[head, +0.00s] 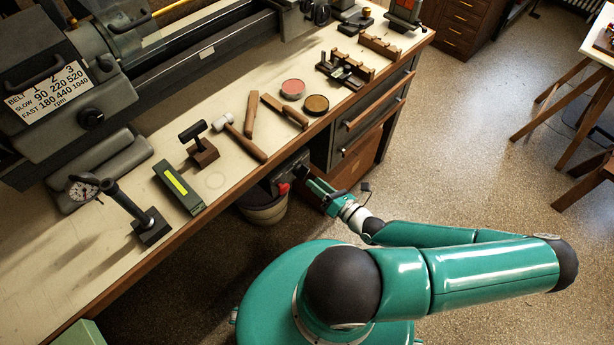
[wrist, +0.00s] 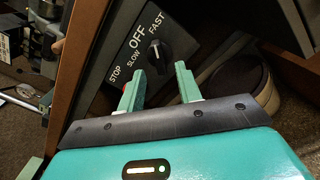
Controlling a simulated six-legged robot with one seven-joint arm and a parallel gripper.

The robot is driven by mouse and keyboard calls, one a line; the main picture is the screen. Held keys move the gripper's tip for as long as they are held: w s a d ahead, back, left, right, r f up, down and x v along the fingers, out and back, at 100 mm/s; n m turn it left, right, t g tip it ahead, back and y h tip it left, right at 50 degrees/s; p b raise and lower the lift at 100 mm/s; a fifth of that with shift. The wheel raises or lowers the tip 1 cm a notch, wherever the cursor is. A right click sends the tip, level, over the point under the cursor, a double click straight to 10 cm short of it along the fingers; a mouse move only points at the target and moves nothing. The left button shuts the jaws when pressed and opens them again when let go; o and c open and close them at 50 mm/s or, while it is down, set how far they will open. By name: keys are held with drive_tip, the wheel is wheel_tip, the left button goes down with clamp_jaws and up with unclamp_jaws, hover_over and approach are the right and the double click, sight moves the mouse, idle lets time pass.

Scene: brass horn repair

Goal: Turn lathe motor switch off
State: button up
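The lathe motor switch is a black rotary knob (wrist: 159,56) on a dark panel lettered STOP, SLOW, OFF and FAST (wrist: 110,62). A light mark shows near the knob's top edge, but which label it points to is hard to tell. In the head view the switch box (head: 283,174) is under the bench's front edge, with a red part (head: 284,188); the knob itself cannot be made out. My gripper (wrist: 158,79) is open and empty, its green fingers apart. The knob appears just beyond the fingertips, between them; contact is not visible. My gripper also shows beside the box (head: 309,179).
The wooden bench (head: 215,180) carries a lathe, hammers, a dial gauge (head: 83,188) and tins. A bucket (head: 264,208) stands under the switch box. Drawers (head: 372,110) are to the right. The floor at right is clear up to a trestle table.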

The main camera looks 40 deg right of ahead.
sight(306, 176)
drive_tip(key=shift+w+a, duration=0.1)
drive_tip(key=shift+w, duration=2.2)
drive_tip(key=shift+c, duration=0.2)
clamp_jaws()
